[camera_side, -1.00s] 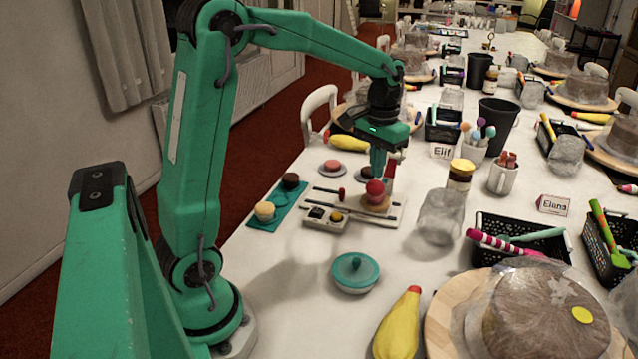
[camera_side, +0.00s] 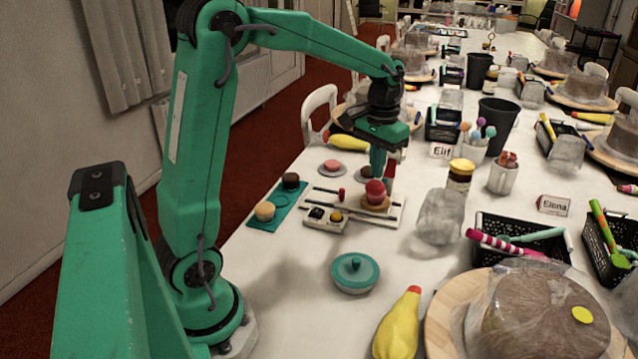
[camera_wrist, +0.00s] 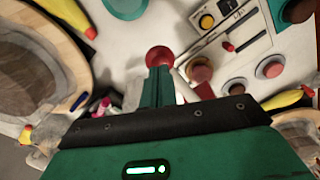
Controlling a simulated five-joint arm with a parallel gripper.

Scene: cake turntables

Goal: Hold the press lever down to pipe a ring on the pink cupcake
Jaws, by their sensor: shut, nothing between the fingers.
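The red round knob of the press lever (camera_side: 375,187) stands over the white press board, right below my gripper (camera_side: 378,176). The knob also shows in the wrist view (camera_wrist: 160,57), at the tips of my shut, empty fingers (camera_wrist: 158,72). The fingertips appear to meet the knob, but I cannot tell how firmly they touch. A pinkish cupcake (camera_wrist: 200,72) sits beside the fingers on a tan round stand (camera_side: 368,208); in the side view it is largely behind the knob. A red upright post (camera_side: 391,170) stands close behind my fingers. I cannot see piping on the cupcake.
A control box (camera_side: 325,218) sits at the board's front left. A teal mat (camera_side: 281,207) carries a yellow and a dark cupcake. A pink cupcake (camera_side: 332,165) sits on a small plate behind. A lidded teal bowl (camera_side: 355,273) and a clear jar (camera_side: 440,216) stand nearby.

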